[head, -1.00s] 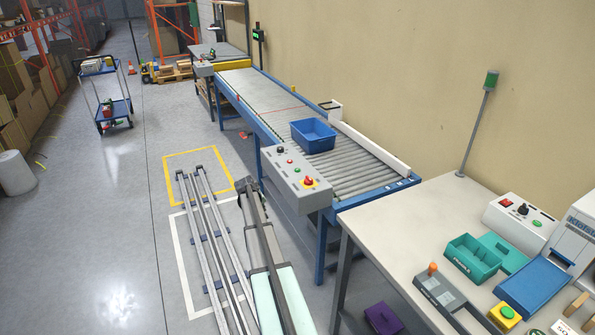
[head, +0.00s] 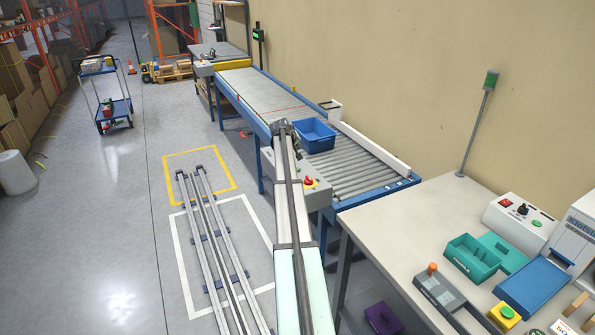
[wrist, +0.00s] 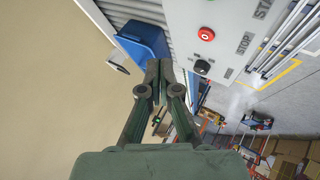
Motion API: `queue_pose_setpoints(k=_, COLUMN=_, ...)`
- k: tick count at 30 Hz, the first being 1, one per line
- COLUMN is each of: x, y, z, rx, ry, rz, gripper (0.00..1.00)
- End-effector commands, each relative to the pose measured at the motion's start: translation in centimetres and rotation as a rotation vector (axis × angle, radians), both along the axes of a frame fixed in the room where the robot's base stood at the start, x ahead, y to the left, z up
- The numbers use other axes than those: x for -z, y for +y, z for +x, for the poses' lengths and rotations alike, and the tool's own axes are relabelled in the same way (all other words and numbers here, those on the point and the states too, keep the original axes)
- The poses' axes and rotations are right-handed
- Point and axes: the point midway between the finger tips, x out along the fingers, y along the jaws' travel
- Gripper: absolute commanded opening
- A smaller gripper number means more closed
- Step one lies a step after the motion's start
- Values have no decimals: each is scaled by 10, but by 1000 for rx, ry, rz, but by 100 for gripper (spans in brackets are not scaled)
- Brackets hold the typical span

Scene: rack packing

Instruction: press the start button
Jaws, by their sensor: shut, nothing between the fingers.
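The grey control box (head: 317,197) on the conveyor's near side is partly covered by my arm in the head view. In the wrist view the panel (wrist: 235,35) shows a red button (wrist: 206,34) marked STOP and a black knob (wrist: 202,67). Lettering beginning "STA" is cut off at the top edge, and no start button shows there. My gripper (wrist: 158,72) is shut and empty, left of the knob in the wrist view and apart from the buttons.
A blue bin (head: 313,137) sits on the roller conveyor (head: 345,168) just beyond the box and also shows in the wrist view (wrist: 145,42). A worktable (head: 400,220) with several devices stands at right. The floor at left is mostly clear.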

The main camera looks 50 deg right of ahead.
Motion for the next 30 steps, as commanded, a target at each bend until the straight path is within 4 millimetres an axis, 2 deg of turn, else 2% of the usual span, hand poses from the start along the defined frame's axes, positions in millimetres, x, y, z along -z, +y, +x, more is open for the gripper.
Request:
queue_pose_setpoints(k=11, x=0, y=0, z=0, rx=0, ry=0, rz=0, gripper=0)
queue_pose_setpoints(k=17, x=8, y=0, z=0, rx=1, ry=1, rz=1, gripper=0)
queue_pose_setpoints(k=23, x=27, y=0, z=0, rx=1, ry=1, rz=1, gripper=0)
queue_pose_setpoints(k=30, x=58, y=0, z=0, rx=0, ry=0, rz=1, gripper=0)
